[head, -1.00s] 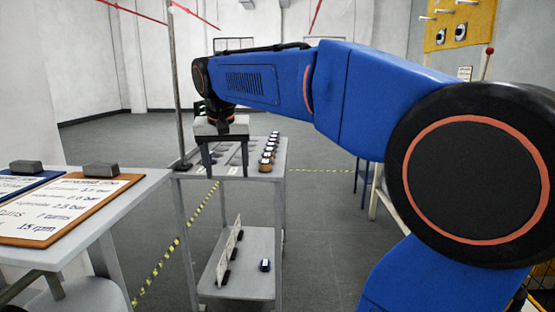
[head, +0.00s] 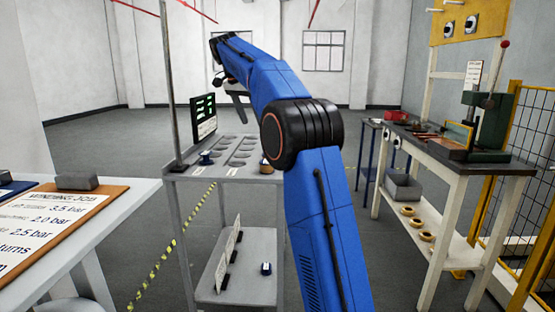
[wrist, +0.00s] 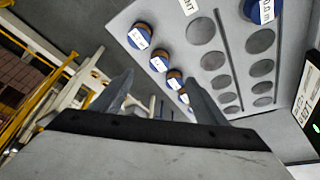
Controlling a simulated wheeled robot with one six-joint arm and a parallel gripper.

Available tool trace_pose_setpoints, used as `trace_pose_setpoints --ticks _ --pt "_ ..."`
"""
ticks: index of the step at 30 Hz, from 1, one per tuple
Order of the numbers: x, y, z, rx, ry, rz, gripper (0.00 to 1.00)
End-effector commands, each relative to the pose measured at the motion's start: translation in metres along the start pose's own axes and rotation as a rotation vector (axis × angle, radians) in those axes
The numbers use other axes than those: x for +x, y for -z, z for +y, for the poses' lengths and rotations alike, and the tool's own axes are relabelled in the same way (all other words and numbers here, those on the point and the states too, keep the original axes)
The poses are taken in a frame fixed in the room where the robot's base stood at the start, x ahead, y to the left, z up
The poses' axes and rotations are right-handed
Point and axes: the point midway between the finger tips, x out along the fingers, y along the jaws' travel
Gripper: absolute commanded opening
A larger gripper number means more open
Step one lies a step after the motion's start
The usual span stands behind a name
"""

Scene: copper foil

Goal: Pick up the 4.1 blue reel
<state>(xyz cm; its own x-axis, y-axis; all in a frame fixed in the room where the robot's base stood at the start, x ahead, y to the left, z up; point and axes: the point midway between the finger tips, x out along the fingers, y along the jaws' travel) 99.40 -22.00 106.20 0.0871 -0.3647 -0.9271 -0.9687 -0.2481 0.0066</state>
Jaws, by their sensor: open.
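In the wrist view, several reels stand in a row along the trolley top's edge; the nearest (wrist: 140,36) has a white label and a copper-brown top. A blue-sided reel (wrist: 260,11) with a white label sits apart at the top edge. The labels are too small to read surely, so I cannot tell which reel is 4.1.
The trolley top (head: 225,171) has several round recesses and a dark screen (head: 203,117) at its left. My arm hides the trolley's right side. A bench (head: 470,163) stands right, a white table (head: 120,215) with a clipboard left. Open floor lies behind.

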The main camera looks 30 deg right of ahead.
Motion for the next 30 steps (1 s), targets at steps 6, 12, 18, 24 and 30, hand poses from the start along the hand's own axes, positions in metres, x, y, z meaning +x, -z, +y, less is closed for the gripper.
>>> trace_pose_setpoints --ticks 6,12,18,24,30 --pt "0.007 0.009 -0.013 0.057 -0.018 0.008 0.67" --pt "0.031 0.010 -0.011 0.059 -0.019 0.008 0.67" --pt "0.067 0.009 -0.011 0.058 -0.020 0.007 0.67" --pt "0.102 0.010 -0.010 0.058 -0.019 0.007 0.67" --pt "0.124 0.009 -0.010 0.057 -0.018 0.007 0.67"
